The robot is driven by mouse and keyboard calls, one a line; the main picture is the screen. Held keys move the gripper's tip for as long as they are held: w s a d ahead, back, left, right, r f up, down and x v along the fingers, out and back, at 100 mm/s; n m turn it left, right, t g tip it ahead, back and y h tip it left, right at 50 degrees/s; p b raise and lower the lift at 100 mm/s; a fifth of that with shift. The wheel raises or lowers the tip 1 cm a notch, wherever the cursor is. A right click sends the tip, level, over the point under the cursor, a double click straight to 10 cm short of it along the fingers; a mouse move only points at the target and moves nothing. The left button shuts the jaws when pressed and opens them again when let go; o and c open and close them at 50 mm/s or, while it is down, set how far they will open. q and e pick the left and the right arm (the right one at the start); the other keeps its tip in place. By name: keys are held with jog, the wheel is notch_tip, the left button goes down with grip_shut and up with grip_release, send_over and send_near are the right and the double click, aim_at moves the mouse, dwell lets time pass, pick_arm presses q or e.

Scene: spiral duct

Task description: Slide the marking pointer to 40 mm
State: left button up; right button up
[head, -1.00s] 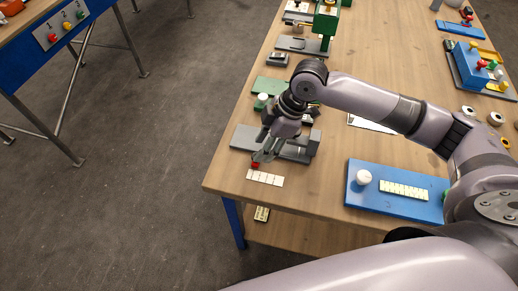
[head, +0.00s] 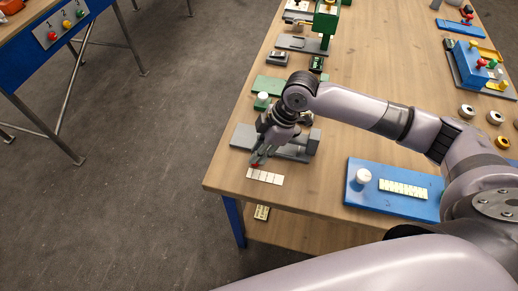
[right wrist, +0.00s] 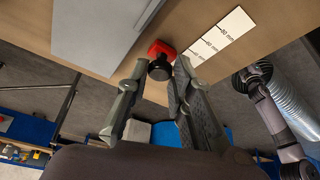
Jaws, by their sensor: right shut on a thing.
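The marking pointer is a red block with a black knob (right wrist: 160,69); its red part also shows in the head view (head: 256,165), partly hidden by my fingers. It stands at the edge of a white scale strip (head: 265,176), towards the strip's left part in the head view. The strip, with dark marks and mm labels, also shows in the right wrist view (right wrist: 220,36); the labels are too small to read surely. My right gripper (head: 257,158) is shut on the pointer's knob, with its fingers (right wrist: 160,72) on either side. My left gripper does not show.
A grey block fixture (head: 243,138) lies just behind the strip on the wooden table (head: 310,205). A blue board (head: 400,207) with a white knob and a scale is at the right. The table's front left corner is close to the strip.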

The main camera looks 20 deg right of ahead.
grip_shut()
jog(key=shift+s+d+r+p, duration=0.2)
jog(key=shift+d+p, duration=0.1)
jog(key=shift+p, duration=0.3)
jog(key=shift+s+d+p, duration=0.25)
jog(key=shift+d+p, duration=0.1)
jog(key=shift+s+d+f, duration=0.1)
jog(key=shift+d, duration=0.05)
jog(key=o, duration=0.7)
grip_release()
jog(key=shift+c, duration=0.2)
jog(key=shift+f, duration=0.1)
